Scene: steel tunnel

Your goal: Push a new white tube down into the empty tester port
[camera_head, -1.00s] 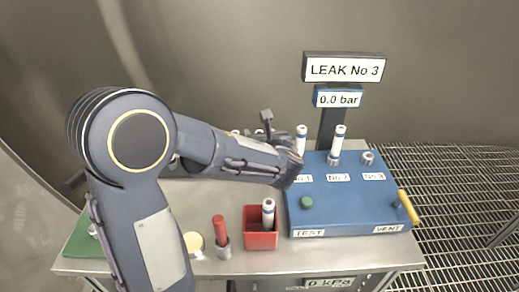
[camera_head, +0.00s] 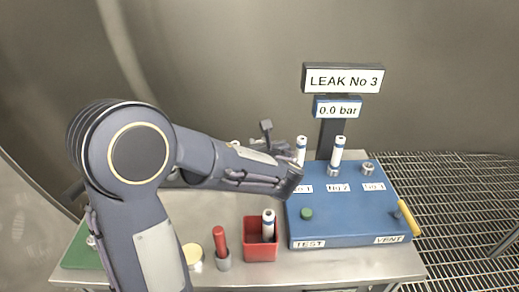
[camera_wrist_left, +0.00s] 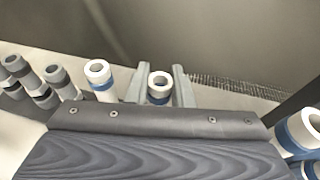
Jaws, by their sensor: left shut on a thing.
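The blue tester (camera_head: 345,214) has white tubes with blue bands at No 1 (camera_head: 301,151) and No 2 (camera_head: 338,153). Port No 3 (camera_head: 368,168) at its right is empty. My left gripper (camera_head: 267,132) is beyond my forearm, left of the tester, and mostly hidden there. In the left wrist view it is shut on a white tube (camera_wrist_left: 159,86), upright between its fingers, blue band showing. Its lower end is hidden by the gripper body. Another white tube (camera_wrist_left: 101,82) stands to its left. My right gripper is not in view.
Several grey tubes (camera_wrist_left: 45,85) stand at the left. The sign post (camera_head: 328,134) rises behind the tester; a yellow handle (camera_head: 408,217) is at its right.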

